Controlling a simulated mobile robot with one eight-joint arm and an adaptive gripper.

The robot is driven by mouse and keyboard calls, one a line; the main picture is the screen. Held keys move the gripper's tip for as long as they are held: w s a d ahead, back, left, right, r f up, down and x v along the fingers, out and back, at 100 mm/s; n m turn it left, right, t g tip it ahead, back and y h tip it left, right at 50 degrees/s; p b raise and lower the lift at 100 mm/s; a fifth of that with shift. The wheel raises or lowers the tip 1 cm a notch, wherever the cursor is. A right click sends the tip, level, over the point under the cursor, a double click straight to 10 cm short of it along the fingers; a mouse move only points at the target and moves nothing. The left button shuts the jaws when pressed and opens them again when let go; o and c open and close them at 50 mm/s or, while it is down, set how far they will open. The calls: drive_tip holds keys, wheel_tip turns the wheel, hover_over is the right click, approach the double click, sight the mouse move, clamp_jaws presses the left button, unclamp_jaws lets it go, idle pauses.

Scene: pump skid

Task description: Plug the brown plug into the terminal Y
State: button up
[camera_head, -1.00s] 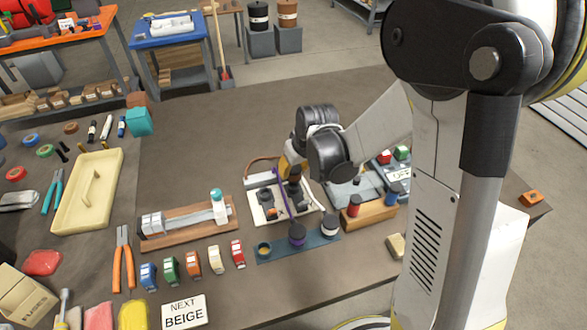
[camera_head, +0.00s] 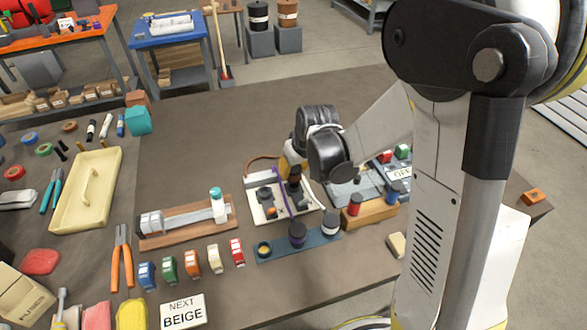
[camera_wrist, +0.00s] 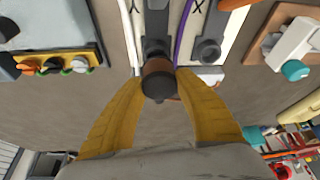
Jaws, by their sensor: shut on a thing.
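The brown plug (camera_wrist: 158,70) is between the yellow fingers of my gripper (camera_wrist: 160,92) in the wrist view, with its dark round end toward the camera. A dark grey terminal (camera_wrist: 155,22) lies right behind the plug; I cannot tell whether the plug is in it. A second dark terminal (camera_wrist: 208,50) stands to the right, past a purple cable (camera_wrist: 183,30).
A wooden fixture with a teal-capped part (camera_head: 215,193) stands left of the board. A blue strip with round plugs (camera_head: 270,256) lies in front. A wooden block with red and blue caps (camera_head: 368,217) is at right. A "NEXT BEIGE" card (camera_head: 183,311) lies at the front.

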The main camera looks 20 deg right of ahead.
drive_tip(key=shift+f+b, duration=1.2)
drive_tip(key=shift+f, duration=0.2)
drive_tip(key=o, duration=1.3)
drive_tip(key=shift+r, duration=0.15)
drive_tip(key=v, duration=1.2)
drive_tip(key=s+r+t, duration=0.1)
drive_tip(key=s, duration=0.4)
drive_tip(key=s+r+m, duration=0.1)
drive_tip(key=s+r, duration=0.1)
drive_tip(key=s, duration=0.3)
drive_tip(key=s+r+m+t, duration=0.1)
drive_tip(key=s+r, duration=0.1)
drive_tip(key=s, duration=0.3)
drive_tip(key=shift+s+a+t+h, duration=0.25)
drive_tip(key=shift+a+t+h, duration=0.05)
drive_tip(key=shift+a+h, duration=0.1)
